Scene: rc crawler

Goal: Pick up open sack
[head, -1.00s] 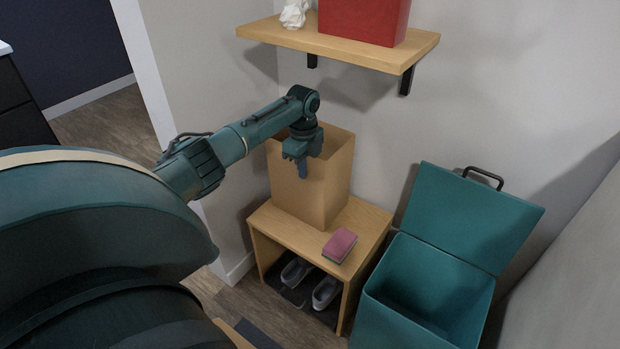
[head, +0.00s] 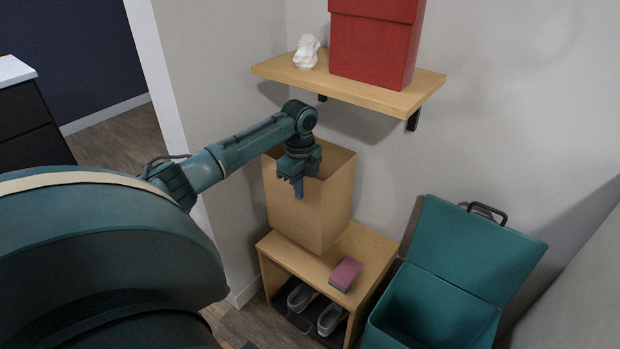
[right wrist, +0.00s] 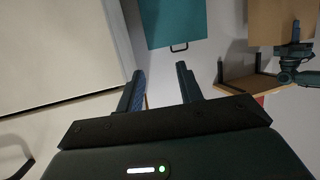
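The open sack (head: 325,208) is a tall brown paper bag with its mouth up, at the small wooden bench on the left of the corner. I cannot tell whether its base touches the bench top or is just clear of it. My left gripper (head: 298,188) points down at the sack's near rim, with one blue finger outside the front wall; the other finger is hidden, and it appears shut on that wall. The sack (right wrist: 270,22) also shows at the top right of the right wrist view. My right gripper (right wrist: 160,86) is open and empty, away from the sack.
The bench (head: 372,243) carries a pink sponge (head: 346,274), with grey shoes (head: 331,319) underneath. A shelf (head: 280,71) above holds a red box (head: 372,50) and a crumpled white thing (head: 307,51). A teal bin (head: 395,325) with its lid open stands right of the bench.

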